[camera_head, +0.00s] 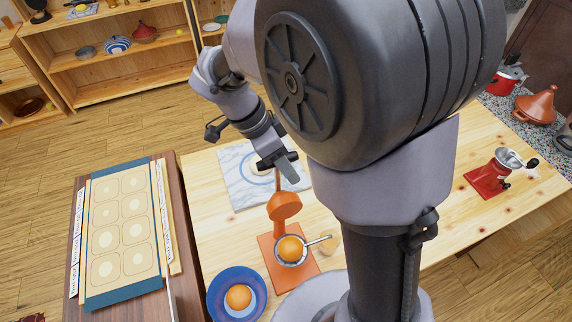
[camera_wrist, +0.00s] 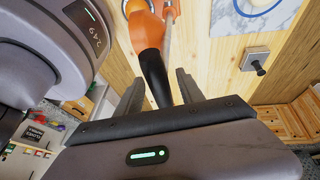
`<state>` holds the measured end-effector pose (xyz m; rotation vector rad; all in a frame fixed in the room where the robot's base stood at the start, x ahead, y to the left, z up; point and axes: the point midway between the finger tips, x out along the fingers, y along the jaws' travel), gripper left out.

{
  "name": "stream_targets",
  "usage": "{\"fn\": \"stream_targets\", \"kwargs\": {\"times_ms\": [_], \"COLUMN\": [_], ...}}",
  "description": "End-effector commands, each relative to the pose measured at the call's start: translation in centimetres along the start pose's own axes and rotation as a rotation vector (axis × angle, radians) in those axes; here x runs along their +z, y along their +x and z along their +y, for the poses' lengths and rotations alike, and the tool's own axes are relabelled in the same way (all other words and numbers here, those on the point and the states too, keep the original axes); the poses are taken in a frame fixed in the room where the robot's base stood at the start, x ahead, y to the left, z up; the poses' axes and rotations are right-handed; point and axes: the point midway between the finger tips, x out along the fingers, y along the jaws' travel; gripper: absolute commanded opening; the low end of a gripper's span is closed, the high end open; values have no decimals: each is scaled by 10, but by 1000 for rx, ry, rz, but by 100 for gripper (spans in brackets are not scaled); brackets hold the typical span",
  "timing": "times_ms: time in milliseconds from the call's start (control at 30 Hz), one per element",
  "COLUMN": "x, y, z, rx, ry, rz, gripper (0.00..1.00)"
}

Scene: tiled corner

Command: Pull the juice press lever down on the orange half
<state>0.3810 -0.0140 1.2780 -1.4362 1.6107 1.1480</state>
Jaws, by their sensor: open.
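The orange juice press (camera_head: 283,206) stands on the wooden table, its orange base plate (camera_head: 303,287) at the front. An orange half (camera_head: 291,248) sits in the press's metal cup, below and to the right of the raised press head. The lever stands up behind the head. In the wrist view its black grip (camera_wrist: 155,76) shows between the two fingers of my gripper (camera_wrist: 159,93). My gripper (camera_head: 278,162) is open at the lever's upper end in the head view. I cannot tell whether a finger touches the grip. The lever top is partly hidden by my gripper.
A blue bowl (camera_head: 216,302) with another orange half (camera_head: 238,297) stands left of the press. A marble board (camera_head: 240,196) lies behind it. A red grinder (camera_head: 488,180) stands far right.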

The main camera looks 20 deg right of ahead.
Motion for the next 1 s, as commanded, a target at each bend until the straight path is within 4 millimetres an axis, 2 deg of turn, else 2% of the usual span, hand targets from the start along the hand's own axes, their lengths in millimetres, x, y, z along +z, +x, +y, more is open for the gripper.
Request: {"fn": "stream_targets", "kwargs": {"times_ms": [133, 367, 467, 600, 633, 1000], "x": [0, 0, 0, 0, 0, 0], "y": [10, 10, 10, 10, 10, 10], "z": [0, 0, 0, 0, 0, 0], "rx": [0, -1, -1, -1, -1, -1], "ry": [0, 0, 0, 0, 0, 0], "rz": [-1, -1, -1, 0, 0, 0], "gripper": [45, 45, 29, 2, 0, 0]}}
